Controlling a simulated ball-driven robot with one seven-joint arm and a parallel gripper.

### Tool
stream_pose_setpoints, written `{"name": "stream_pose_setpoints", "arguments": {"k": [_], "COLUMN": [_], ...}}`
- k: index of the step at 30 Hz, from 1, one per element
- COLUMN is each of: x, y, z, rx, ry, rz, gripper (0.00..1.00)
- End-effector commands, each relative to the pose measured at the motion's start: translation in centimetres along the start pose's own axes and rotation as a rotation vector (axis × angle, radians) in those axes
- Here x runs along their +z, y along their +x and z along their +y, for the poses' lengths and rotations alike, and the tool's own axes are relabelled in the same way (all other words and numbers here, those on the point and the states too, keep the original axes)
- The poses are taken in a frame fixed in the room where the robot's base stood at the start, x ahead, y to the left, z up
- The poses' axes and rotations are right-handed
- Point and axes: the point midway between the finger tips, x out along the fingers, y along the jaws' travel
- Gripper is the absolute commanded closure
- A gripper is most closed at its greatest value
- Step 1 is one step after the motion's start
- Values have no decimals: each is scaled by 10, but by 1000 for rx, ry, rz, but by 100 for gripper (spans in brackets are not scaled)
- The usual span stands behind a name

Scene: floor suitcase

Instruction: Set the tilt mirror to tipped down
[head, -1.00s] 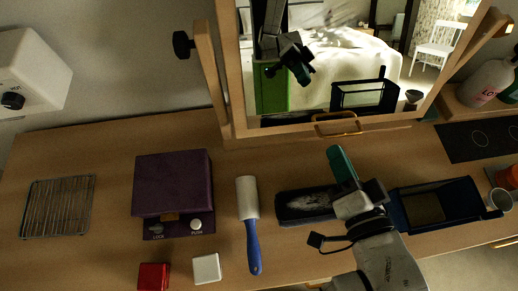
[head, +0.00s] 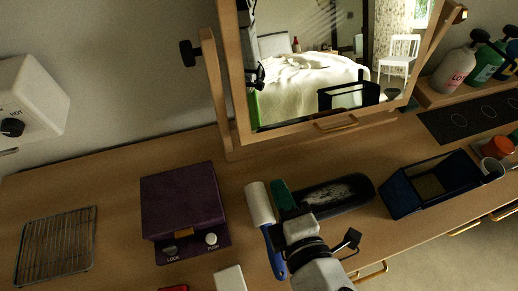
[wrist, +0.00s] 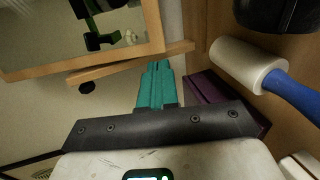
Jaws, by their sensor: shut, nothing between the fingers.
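The tilt mirror (head: 310,75) stands at the back of the wooden counter, in a wooden stand with a dark knob (head: 188,53) at its left post. A small wooden handle (head: 337,123) sits on its lower frame edge. The glass reflects a bed and a white chair. I cannot tell its exact tilt. My gripper (head: 280,186) is shut and empty, its teal fingers in front of the mirror and apart from it, close to the lint roller. In the wrist view the shut fingers (wrist: 156,70) show below the lower frame of the mirror (wrist: 75,40).
A purple box (head: 182,198) and a wire rack (head: 55,245) are further left. A blue open bin (head: 400,199) and bottles (head: 455,68) stand right.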

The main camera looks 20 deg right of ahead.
Motion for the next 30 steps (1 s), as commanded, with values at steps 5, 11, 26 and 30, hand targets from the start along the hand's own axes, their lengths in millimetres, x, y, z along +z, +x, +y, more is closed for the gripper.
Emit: {"name": "stream_pose_setpoints", "arguments": {"k": [5,11,26,30], "x": [0,0,0,0], "y": [31,71,128,129], "z": [4,4,1,0], "rx": [2,1,0,-1], "ry": [3,6,7,7], "rz": [-2,-1,1,1], "gripper": [100,100,100,100]}}
